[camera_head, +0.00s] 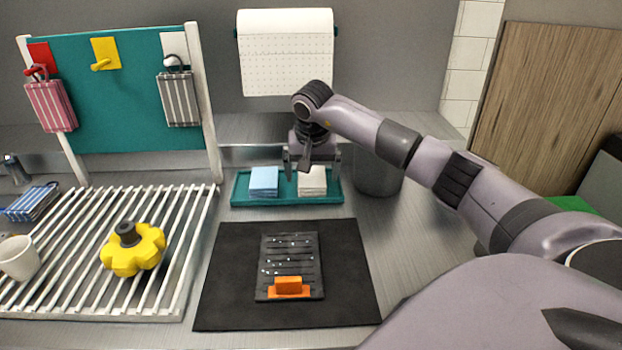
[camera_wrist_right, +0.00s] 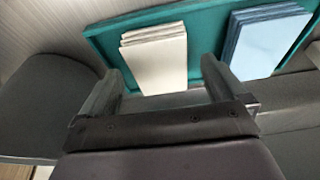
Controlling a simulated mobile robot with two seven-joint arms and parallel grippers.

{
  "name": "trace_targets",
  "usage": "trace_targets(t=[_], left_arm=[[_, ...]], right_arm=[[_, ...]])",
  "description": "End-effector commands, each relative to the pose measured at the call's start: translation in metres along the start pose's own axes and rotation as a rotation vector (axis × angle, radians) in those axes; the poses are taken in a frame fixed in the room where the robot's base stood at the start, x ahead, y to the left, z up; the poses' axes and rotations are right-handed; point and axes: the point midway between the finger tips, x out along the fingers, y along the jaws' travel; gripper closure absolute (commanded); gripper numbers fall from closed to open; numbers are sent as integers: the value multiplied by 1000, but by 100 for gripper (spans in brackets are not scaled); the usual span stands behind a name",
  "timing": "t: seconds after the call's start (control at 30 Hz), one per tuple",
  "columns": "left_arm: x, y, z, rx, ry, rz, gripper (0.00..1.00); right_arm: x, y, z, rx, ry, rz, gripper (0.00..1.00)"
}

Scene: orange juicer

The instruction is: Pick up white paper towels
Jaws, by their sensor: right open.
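The white paper towels (camera_head: 312,181) lie as a small folded stack at the right side of a teal tray (camera_head: 287,201) in the head view. In the right wrist view the white stack (camera_wrist_right: 156,58) shows between and beyond the two fingers. My right gripper (camera_head: 312,176) is above the tray, close to the white stack. In the right wrist view its fingers (camera_wrist_right: 160,85) are apart, with nothing held between them. Whether the fingers touch the stack is hard to tell. My left gripper does not show.
A blue towel stack (camera_head: 263,181) lies beside the white one in the tray. A towel roll (camera_head: 286,60) hangs on the wall behind. A dark mat (camera_head: 220,290) with a grater-like board (camera_head: 290,262) is in front. A grey bin (camera_head: 378,177) stands right of the tray.

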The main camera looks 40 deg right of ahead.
Motion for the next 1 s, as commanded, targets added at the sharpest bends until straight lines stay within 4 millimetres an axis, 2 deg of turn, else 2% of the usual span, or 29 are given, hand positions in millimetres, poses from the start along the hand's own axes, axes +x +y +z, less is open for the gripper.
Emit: trace_targets(t=[0.13, 0.4, 0.57, 0.6, 1.0], left_arm=[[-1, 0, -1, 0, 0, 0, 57], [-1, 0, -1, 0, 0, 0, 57], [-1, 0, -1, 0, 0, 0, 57], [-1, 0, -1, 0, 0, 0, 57], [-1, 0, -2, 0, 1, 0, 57]], right_arm=[[16, 1, 0, 1, -1, 1, 2], [20, 1, 0, 0, 1, -1, 2], [20, 1, 0, 0, 1, -1, 54], [20, 1, 0, 0, 1, -1, 57], [14, 1, -2, 1, 2, -1, 57]])
